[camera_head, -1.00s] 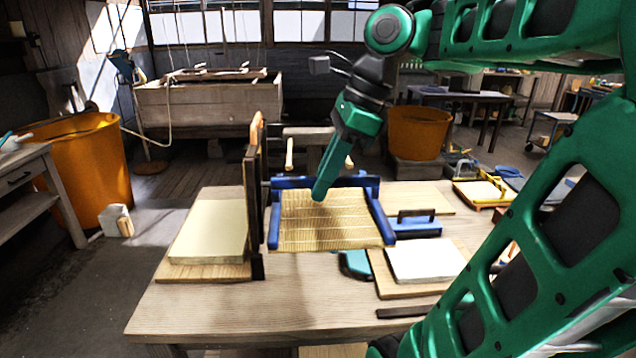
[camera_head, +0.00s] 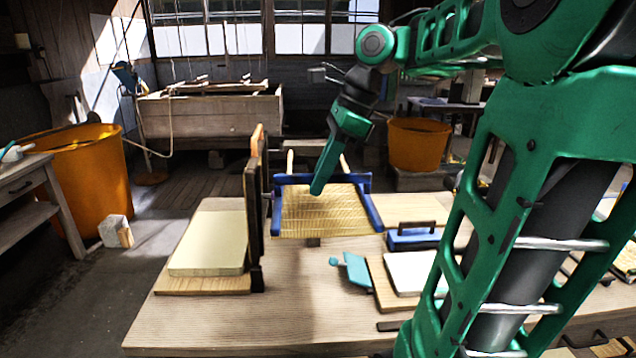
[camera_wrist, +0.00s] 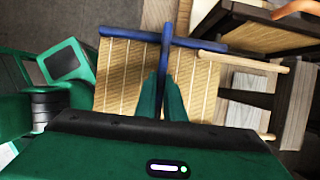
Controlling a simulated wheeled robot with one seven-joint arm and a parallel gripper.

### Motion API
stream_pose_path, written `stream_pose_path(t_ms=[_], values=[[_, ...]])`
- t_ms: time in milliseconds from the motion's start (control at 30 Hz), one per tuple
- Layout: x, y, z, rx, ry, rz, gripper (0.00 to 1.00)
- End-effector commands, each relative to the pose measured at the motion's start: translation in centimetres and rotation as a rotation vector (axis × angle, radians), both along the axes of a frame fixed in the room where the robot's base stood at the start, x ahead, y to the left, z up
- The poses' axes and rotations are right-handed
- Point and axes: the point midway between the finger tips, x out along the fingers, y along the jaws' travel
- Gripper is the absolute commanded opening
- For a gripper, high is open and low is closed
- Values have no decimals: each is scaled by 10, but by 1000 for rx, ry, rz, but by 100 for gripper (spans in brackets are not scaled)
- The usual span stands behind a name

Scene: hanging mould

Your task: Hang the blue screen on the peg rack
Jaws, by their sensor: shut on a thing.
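The blue screen, a woven straw-coloured mat (camera_head: 312,215) with blue side bars and a blue back bar, is held level near the table's far edge. My gripper (camera_head: 318,187) reaches down to it. In the wrist view my gripper (camera_wrist: 163,98) is shut on the blue bar (camera_wrist: 167,50) running across the mat. The peg rack shows two pale wooden pegs, a left peg (camera_head: 290,163) and a right peg (camera_head: 344,163), just behind the screen. In the wrist view a peg (camera_wrist: 247,59) lies close beside the screen's edge. Contact between them cannot be told.
A dark upright board (camera_head: 253,215) stands just left of the screen. A pale pad (camera_head: 210,243) lies beyond it. A teal tool (camera_head: 357,269), a white block (camera_head: 408,273) and a blue-handled tool (camera_head: 412,238) lie on the table (camera_head: 240,320) to the right. The table front is mostly clear.

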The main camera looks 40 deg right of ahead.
Motion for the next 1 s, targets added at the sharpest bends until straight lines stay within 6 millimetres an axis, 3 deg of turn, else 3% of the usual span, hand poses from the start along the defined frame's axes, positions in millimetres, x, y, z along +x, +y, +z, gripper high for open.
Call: stream_pose_path(t_ms=[1000], values=[[57, -41, 0, 0, 0, -2, 0]])
